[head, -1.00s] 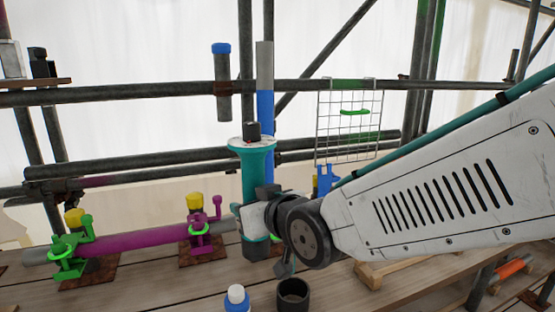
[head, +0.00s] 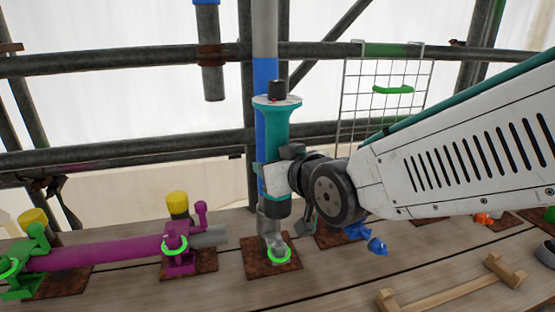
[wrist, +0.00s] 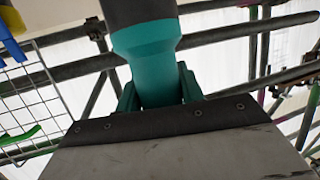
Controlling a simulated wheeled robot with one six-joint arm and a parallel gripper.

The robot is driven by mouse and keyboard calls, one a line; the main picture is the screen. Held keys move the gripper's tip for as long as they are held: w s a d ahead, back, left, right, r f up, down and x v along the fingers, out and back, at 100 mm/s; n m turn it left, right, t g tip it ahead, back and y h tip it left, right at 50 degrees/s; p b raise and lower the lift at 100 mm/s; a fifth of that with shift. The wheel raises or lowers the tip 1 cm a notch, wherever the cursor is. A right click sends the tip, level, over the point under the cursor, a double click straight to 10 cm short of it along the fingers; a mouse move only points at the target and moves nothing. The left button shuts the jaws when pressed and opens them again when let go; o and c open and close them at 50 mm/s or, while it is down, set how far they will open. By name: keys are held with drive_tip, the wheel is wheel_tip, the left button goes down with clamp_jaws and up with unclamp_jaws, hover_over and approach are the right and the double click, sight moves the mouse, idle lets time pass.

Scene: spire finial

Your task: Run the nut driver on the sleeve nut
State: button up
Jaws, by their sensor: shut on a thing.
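The nut driver (head: 275,130) is a teal upright tool with a pale round top and a black knob. My gripper (head: 278,176) is shut around its lower body, from the right. In the wrist view the teal body (wrist: 152,65) stands between the two fingers (wrist: 158,95). The driver's dark lower end is just above or on a grey fitting (head: 270,229) with a bright green ring (head: 279,254), on a rusty plate (head: 258,268). I cannot tell whether they touch. I cannot make out the sleeve nut separately; the driver may hide it.
A blue and grey upright pole (head: 264,55) stands behind the driver. A magenta tube (head: 105,252) with clamps lies to the left. A wire grid (head: 385,95) hangs at the right. Small blue parts (head: 377,246) and a wooden rack (head: 450,286) are on the planks at right.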

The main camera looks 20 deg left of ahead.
drive_tip(key=shift+d+r, duration=0.1)
drive_tip(key=shift+d, duration=0.05)
drive_tip(key=shift+d, duration=0.1)
drive_tip(key=shift+s, duration=0.1)
drive_tip(key=shift+f, duration=5.75)
